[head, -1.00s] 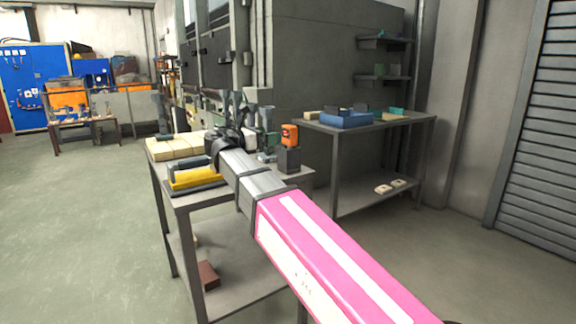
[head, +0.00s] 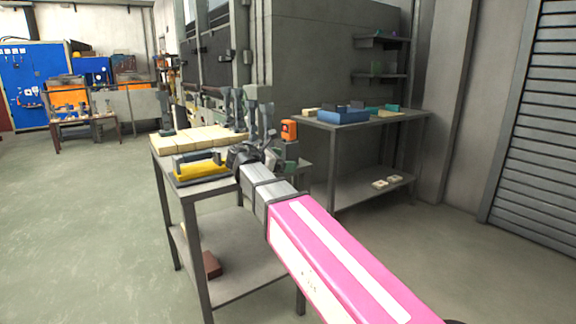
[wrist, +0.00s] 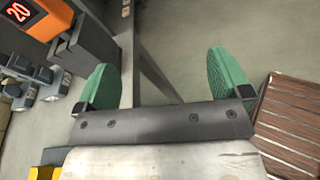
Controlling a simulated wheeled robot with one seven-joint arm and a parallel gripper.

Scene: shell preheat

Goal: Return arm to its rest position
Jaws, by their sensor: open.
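My arm reaches forward from the lower right in the head view, over the near edge of a grey work table (head: 215,187). My gripper (wrist: 165,85) is open, with its two green fingers wide apart. Only floor and a table leg show between the fingers in the wrist view, and nothing is held. In the head view my arm's dark wrist covers part of the table's right side. The gripper's own fingers are hard to make out there.
The table carries a yellow tool (head: 200,169), pale blocks (head: 205,138), dark upright clamps and an orange device (head: 289,130), whose display reads 20 in the wrist view. A brown block (head: 211,265) lies on the lower shelf. A second table (head: 400,121) stands behind right. Floor at left is open.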

